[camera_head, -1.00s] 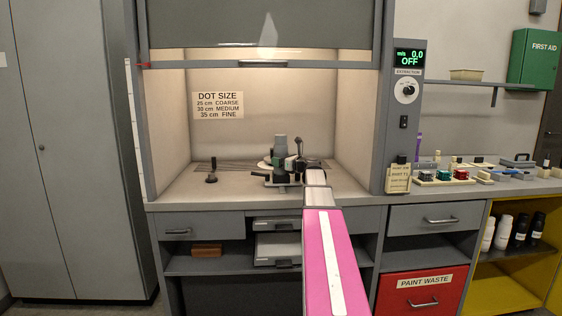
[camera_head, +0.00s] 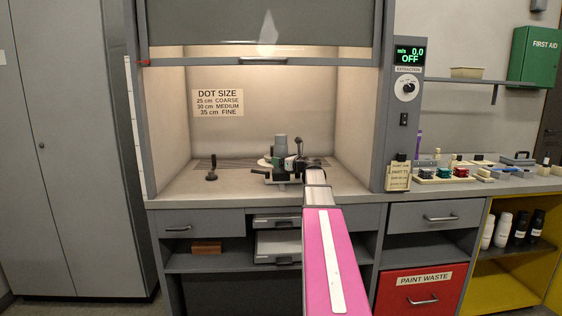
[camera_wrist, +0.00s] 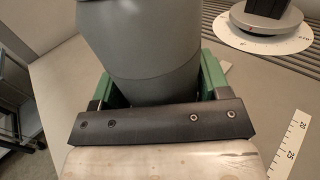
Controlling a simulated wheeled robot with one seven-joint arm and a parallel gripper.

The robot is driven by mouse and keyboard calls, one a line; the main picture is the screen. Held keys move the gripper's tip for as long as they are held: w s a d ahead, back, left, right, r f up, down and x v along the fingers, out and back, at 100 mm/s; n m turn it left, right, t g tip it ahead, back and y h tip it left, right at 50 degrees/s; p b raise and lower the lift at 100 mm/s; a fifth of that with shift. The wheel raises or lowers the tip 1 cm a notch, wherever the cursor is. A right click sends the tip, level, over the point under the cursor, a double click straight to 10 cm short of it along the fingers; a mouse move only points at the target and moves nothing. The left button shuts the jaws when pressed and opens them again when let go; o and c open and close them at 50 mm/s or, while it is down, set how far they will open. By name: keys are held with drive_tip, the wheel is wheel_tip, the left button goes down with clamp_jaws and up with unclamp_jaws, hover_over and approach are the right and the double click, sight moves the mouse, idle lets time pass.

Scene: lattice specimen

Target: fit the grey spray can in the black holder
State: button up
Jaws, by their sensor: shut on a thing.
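The grey spray can (camera_head: 280,146) stands roughly upright inside the hood in the head view. It fills the upper middle of the wrist view (camera_wrist: 140,45). My gripper (camera_wrist: 155,90) is shut on it, with a green finger on each side of the can. My wrist hides part of the can, and its lower end is not clear. A dark part (camera_head: 257,173) shows low at the left of my gripper in the head view. I cannot tell whether it is the black holder or part of my gripper.
A white dial (camera_wrist: 265,35) with a grey round base and black block lies behind and right in the wrist view. A ruler strip (camera_wrist: 289,148) lies at the right. A small black stand (camera_head: 211,171) is on the hood floor at left, with bare floor around it.

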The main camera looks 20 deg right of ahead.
drive_tip(key=shift+f, duration=0.1)
drive_tip(key=o, duration=1)
drive_tip(key=shift+c, duration=0.2)
drive_tip(key=shift+s, duration=0.15)
drive_tip(key=shift+v, duration=2.35)
drive_tip(key=shift+d, duration=0.1)
drive_tip(key=v, duration=1)
drive_tip(key=shift+s+d, duration=0.15)
drive_tip(key=shift+s, duration=0.25)
